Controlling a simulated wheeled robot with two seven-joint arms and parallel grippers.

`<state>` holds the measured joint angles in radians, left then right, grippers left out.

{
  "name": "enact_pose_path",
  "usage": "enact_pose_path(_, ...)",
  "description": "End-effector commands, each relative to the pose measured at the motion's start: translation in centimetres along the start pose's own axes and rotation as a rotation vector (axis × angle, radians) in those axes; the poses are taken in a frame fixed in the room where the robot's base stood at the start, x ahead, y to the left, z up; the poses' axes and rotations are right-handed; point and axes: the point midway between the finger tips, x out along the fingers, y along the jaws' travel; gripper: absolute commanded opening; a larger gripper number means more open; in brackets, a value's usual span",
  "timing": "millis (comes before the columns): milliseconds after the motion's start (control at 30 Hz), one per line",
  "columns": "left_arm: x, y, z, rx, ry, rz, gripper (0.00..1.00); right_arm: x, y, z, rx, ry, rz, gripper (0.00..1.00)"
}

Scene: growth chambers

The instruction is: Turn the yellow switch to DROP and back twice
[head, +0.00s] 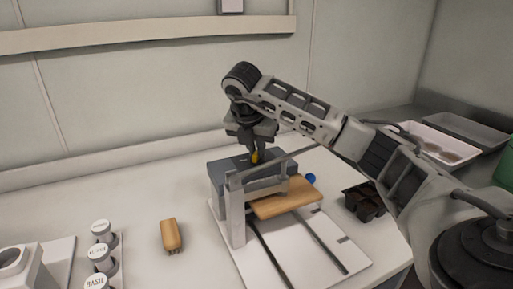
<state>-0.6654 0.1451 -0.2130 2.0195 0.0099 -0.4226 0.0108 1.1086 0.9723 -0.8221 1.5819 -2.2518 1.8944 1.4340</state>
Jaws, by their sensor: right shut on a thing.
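The yellow switch (256,156) sticks up from the top of a dark grey box (226,174) on the white-framed device. My right gripper (256,153) points down over the box and is shut on the switch. The gripper hides most of the switch, and I cannot read any DROP label or tell which way the switch is turned. My left gripper is not in view.
A white base plate (262,272) with dark rails lies under the device, with a wooden board (285,198) and a blue knob (311,178). A wooden-handled brush (171,234) lies left. Labelled jars (101,257) stand front left. A black cell tray (362,200) is right.

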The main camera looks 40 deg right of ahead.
Motion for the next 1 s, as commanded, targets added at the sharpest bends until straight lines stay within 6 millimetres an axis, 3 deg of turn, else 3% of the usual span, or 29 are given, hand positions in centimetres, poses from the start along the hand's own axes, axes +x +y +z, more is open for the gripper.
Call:
enact_pose_path(167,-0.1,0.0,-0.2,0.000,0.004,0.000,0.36,-0.2,0.0,0.3,0.009,-0.006,0.005,0.00)
enact_pose_path(200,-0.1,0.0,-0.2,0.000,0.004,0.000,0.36,-0.2,0.0,0.3,0.009,-0.006,0.005,0.17)
enact_pose_path(267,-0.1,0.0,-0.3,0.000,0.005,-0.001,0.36,-0.2,0.0,0.3,0.008,-0.006,0.004,0.33)
enact_pose_path(667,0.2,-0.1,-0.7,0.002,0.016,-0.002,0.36,-0.8,0.1,0.1,0.002,-0.002,0.005,0.33)
enact_pose_path(800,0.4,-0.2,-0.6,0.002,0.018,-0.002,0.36,-3.0,0.1,0.1,0.002,-0.004,0.008,0.33)
enact_pose_path(1000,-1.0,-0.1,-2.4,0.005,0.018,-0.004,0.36,-8.8,0.0,0.6,0.005,-0.009,0.007,0.33)
